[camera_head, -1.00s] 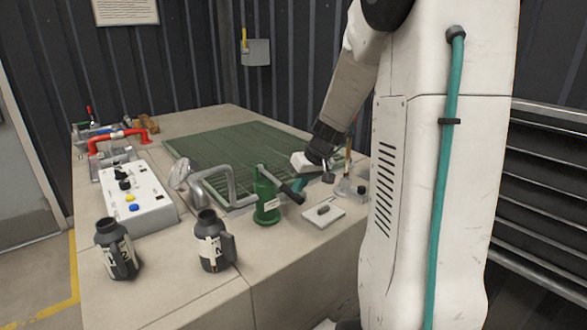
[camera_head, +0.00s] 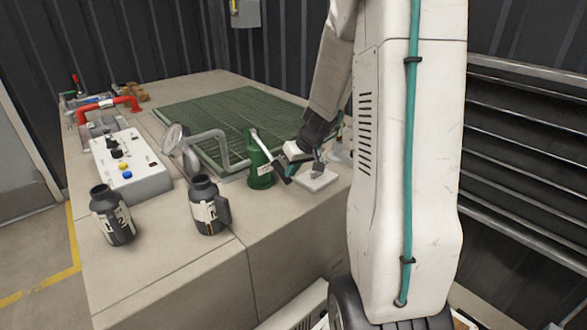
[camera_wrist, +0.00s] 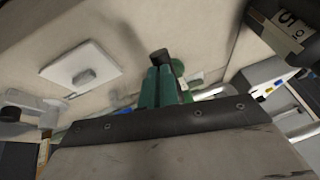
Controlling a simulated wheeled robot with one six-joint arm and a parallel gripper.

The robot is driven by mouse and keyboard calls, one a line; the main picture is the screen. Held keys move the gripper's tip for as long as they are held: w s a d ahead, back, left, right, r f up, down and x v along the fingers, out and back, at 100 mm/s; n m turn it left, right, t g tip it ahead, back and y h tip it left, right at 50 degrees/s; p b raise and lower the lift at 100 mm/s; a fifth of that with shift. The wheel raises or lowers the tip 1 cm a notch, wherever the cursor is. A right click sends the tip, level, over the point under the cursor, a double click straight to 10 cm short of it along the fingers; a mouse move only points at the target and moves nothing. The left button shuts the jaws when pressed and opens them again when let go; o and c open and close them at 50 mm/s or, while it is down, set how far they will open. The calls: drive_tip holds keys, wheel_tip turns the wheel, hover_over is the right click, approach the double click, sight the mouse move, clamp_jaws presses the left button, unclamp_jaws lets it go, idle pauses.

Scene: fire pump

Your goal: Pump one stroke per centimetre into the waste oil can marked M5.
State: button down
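A green hand pump (camera_head: 260,168) stands on the bench, its pale lever (camera_head: 266,147) slanting down to the right to a dark grip. My gripper (camera_head: 300,164) is just right of the pump, beside the grip; whether its fingers are around it is hidden. In the wrist view a dark green upright shape (camera_wrist: 163,88) with a black end fills the middle; its fingers are not clear. Two dark cans with white labels stand at the front, a left can (camera_head: 113,218) and a right can (camera_head: 205,207); their marks are unreadable there.
A control box (camera_head: 148,176) and red pipe (camera_head: 108,105) are at left. A green grating (camera_head: 205,110) lies behind.

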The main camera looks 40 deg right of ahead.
drive_tip(key=shift+s+a+f, duration=0.15)
drive_tip(key=shift+a+f, duration=0.1)
drive_tip(key=shift+f, duration=0.15)
drive_tip(key=shift+r, duration=0.25)
drive_tip(key=s+d+r, duration=0.2)
drive_tip(key=s+r, duration=0.4)
drive_tip(key=s, duration=0.5)
drive_tip(key=shift+r, duration=0.35)
